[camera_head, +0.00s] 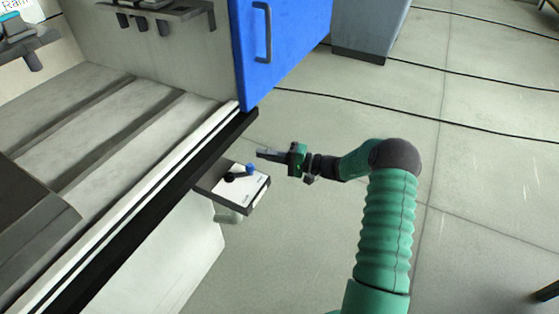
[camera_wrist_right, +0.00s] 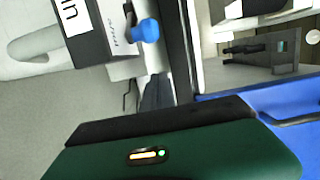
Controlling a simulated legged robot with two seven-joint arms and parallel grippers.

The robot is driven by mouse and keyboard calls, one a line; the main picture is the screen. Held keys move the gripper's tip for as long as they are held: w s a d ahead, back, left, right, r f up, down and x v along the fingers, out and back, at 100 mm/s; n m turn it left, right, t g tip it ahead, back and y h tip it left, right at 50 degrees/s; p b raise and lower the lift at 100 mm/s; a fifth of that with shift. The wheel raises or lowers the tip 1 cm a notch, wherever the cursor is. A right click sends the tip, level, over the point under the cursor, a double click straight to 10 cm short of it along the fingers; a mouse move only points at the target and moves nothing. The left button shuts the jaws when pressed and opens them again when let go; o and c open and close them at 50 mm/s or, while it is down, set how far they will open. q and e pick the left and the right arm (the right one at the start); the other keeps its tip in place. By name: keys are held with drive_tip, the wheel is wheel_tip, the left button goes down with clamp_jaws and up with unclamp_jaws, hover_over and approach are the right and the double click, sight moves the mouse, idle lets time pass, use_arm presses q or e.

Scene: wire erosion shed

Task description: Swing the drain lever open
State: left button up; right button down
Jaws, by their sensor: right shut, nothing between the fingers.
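The drain lever is a short dark bar with a blue knob (camera_head: 251,168). It lies over a white labelled plate (camera_head: 250,190) on a small box at the machine's front edge. In the right wrist view the blue knob (camera_wrist_right: 147,31) stands out from the box's side. My right gripper (camera_head: 262,154) is shut and empty, just beyond the knob in the head view and apart from it as far as I can tell. Its dark fingers (camera_wrist_right: 157,92) show in the wrist view, below the knob. My left gripper is not in view.
A blue door (camera_head: 285,45) with a grey handle hangs above the box. The machine's black front edge (camera_head: 130,210) runs along the left. Open concrete floor (camera_head: 480,180) with dark cables lies to the right.

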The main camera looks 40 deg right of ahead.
drive_tip(key=a, duration=0.1)
drive_tip(key=s+a+b, duration=0.1)
drive_tip(key=a, duration=0.1)
drive_tip(key=shift+s+a, duration=0.25)
drive_tip(key=shift+a, duration=0.05)
drive_tip(key=shift+d, duration=0.1)
